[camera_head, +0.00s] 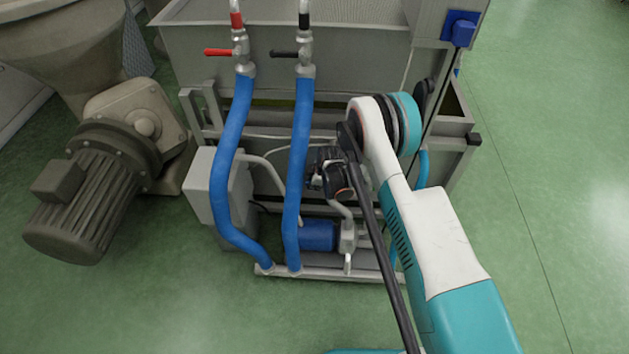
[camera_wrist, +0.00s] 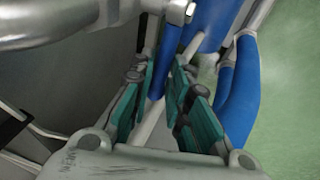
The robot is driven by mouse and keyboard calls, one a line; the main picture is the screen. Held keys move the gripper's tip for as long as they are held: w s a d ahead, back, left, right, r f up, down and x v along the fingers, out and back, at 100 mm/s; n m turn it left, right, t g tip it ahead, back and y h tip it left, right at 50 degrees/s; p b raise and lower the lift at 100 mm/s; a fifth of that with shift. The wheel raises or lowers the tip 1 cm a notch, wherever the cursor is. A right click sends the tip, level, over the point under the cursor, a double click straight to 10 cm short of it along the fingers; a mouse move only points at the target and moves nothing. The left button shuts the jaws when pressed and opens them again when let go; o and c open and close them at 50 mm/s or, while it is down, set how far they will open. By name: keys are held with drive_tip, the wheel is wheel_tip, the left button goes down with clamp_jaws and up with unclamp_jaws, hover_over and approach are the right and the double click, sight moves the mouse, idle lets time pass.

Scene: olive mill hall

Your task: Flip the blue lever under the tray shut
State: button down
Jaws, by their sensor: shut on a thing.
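In the wrist view my gripper (camera_wrist: 163,90) has its teal-padded fingers on either side of a slim blue lever (camera_wrist: 171,45) and is shut on it. The lever runs up from between the fingers toward a metal fitting on a thick silver pipe (camera_wrist: 75,25). In the head view the wide grey metal tray (camera_head: 285,55) stands at the top. My dark wrist (camera_head: 330,175) is below it, close behind the blue hoses and above the pump. The fingers and the lever cannot be made out there.
Two blue hoses (camera_head: 235,150) hang from red and black handled valves (camera_head: 240,50). A blue pump (camera_head: 318,235) sits on a low metal base. A grey box (camera_head: 218,185) and a large motor (camera_head: 95,190) stand to the left. The green floor (camera_head: 555,200) is clear at right.

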drive_tip(key=c, duration=1.6)
unclamp_jaws()
drive_tip(key=shift+c, duration=0.2)
drive_tip(key=shift+r, duration=0.15)
drive_tip(key=v, duration=1.1)
drive_tip(key=shift+r, duration=0.35)
drive_tip(key=shift+d, duration=0.15)
drive_tip(key=shift+c, duration=0.4)
